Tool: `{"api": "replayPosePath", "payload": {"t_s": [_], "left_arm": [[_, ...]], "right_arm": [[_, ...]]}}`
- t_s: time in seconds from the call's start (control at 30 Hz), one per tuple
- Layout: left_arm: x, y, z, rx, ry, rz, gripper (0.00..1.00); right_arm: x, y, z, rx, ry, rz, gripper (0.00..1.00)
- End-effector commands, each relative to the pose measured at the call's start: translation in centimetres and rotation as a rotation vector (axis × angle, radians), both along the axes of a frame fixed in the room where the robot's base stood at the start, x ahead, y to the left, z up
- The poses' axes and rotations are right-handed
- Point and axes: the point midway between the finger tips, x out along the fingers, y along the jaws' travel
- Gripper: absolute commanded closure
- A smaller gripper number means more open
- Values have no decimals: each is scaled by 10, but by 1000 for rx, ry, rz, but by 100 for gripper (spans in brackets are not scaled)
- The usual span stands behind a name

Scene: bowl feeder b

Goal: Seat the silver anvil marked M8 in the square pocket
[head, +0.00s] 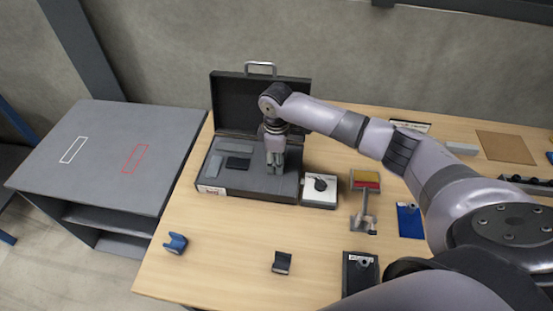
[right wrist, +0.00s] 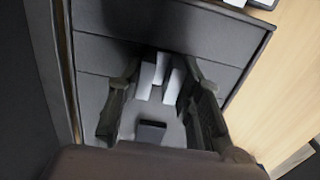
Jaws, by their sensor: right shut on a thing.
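My right gripper (head: 275,160) points down over the right part of the open grey case (head: 250,185). In the right wrist view my gripper (right wrist: 162,108) is shut on a silver piece (right wrist: 148,82) with upright pale prongs, which looks like the silver anvil. The case's grey insert lies under it; whether the piece touches the insert I cannot tell. The M8 mark cannot be read. I cannot clearly make out a square pocket. My left gripper is not in view.
The case's raised lid (head: 240,100) stands behind the gripper. A white box (head: 312,199) with a black knob adjoins the case's right side. A blue cradle-shaped block (head: 175,243) and a black one (head: 282,263) lie in front. The wood between them is clear.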

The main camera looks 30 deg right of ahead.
Motion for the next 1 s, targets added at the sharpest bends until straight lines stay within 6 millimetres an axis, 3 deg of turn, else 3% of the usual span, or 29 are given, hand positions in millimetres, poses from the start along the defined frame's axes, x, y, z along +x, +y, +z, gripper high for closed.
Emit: {"api": "replayPosePath", "payload": {"t_s": [0.2,0.23,0.5,0.83,1.0], "left_arm": [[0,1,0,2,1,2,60],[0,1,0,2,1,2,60],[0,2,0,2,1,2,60],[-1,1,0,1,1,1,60],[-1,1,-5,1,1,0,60]], "right_arm": [[1,0,-2,2,-1,-1,100],[0,0,-2,1,-1,0,66],[0,0,-2,0,0,0,48],[0,0,0,0,-1,0,47],[2,0,17,1,-6,0,47]]}}
